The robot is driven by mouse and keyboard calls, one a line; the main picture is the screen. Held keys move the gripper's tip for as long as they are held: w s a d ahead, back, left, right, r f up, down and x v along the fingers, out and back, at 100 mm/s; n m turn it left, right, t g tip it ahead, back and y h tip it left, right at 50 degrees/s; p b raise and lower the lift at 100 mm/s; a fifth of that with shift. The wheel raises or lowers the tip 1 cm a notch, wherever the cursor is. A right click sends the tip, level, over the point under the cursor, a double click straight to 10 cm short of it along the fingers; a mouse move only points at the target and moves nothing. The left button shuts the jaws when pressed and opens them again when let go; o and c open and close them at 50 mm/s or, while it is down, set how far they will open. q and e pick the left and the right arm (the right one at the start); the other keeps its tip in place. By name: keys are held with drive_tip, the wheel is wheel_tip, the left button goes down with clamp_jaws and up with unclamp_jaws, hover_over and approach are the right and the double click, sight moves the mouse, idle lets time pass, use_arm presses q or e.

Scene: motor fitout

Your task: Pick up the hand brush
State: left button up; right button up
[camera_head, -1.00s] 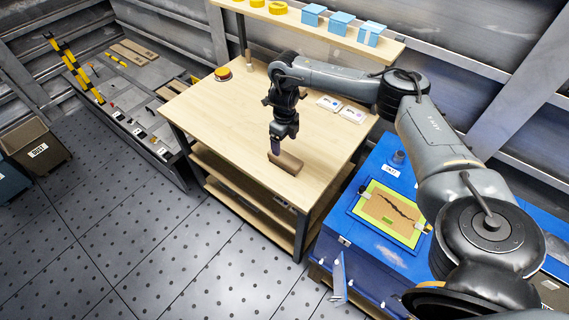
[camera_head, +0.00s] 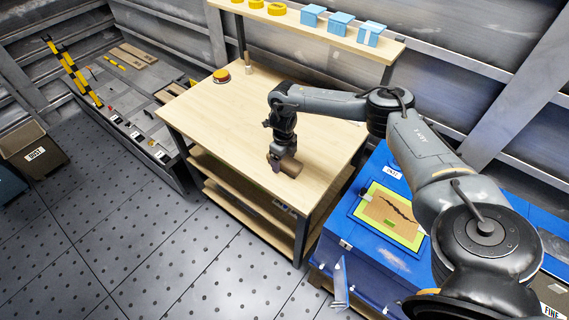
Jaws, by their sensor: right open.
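A brown wooden block-like thing (camera_head: 291,166), which looks like the hand brush, lies near the front right edge of the wooden workbench (camera_head: 225,115). My right gripper (camera_head: 275,163) points down at its left end, with the jaws open. The fingers are small and partly overlap the brush in this view, so I cannot tell whether they touch it or straddle it. My left gripper is not in view.
A shelf (camera_head: 300,30) with blue boxes (camera_head: 340,24) and yellow rings (camera_head: 277,8) stands behind. A blue case (camera_head: 375,261) is at the right.

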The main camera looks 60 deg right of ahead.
drive_tip(key=c, duration=1.1)
drive_tip(key=shift+r, duration=0.15)
drive_tip(key=shift+c, duration=0.2)
drive_tip(key=shift+r, duration=0.85)
wheel_tip(320, 180, up, 2)
drive_tip(key=shift+r+p, duration=0.25)
drive_tip(key=shift+p, duration=0.15)
drive_tip(key=s+d+r, duration=0.3)
drive_tip(key=s+r, duration=0.3)
drive_tip(key=s, duration=0.5)
drive_tip(key=shift+d+r+p, duration=0.3)
drive_tip(key=shift+d+p, duration=0.1)
drive_tip(key=shift+p, duration=0.05)
